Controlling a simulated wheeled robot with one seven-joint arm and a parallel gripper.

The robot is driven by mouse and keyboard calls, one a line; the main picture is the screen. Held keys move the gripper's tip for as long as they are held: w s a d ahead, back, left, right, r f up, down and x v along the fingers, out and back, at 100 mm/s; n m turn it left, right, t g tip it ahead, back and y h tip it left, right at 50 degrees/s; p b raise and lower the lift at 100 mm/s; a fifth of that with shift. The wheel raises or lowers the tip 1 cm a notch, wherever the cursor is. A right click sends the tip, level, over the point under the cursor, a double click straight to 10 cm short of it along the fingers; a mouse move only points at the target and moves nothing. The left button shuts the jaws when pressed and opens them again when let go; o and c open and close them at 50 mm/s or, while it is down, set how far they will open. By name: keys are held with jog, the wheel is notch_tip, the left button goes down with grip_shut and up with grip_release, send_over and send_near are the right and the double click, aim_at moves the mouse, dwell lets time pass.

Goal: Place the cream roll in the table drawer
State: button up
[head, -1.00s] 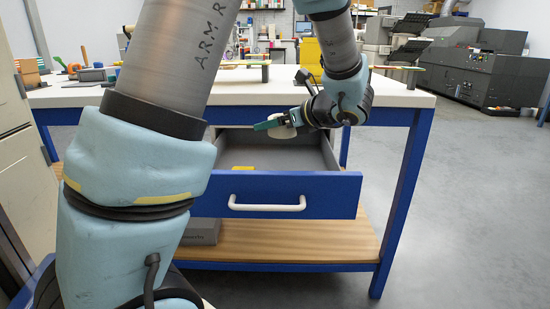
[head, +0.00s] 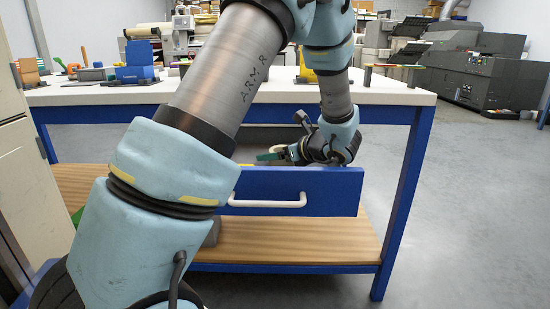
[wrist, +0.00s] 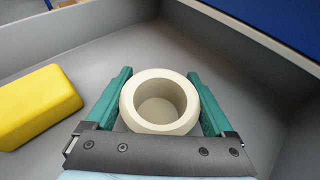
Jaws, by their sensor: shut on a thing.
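The cream roll (wrist: 160,78) is a short, thick-walled ring, held between the two green fingers of my gripper (wrist: 162,100) in the wrist view. The roll is inside the open table drawer (wrist: 95,45), with the grey drawer floor around and below it. I cannot tell whether the roll touches the floor. In the head view my gripper (head: 270,155) is behind the blue drawer front (head: 290,180), and the roll is mostly hidden there.
A yellow block (wrist: 38,105) lies on the drawer floor left of the roll. The drawer's walls stand close on the far and right sides. The white tabletop (head: 390,95) is above and behind the drawer, on a blue frame.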

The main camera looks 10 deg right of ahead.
jog(key=shift+w+f, duration=0.2)
jog(key=shift+f, duration=0.1)
jog(key=shift+f, duration=0.2)
jog(key=o, duration=1.1)
jog(key=shift+r, duration=0.2)
jog(key=shift+s+d+r, duration=0.15)
jog(key=shift+s+d, duration=0.05)
jog(key=p+v, duration=0.1)
jog(key=v, duration=0.6)
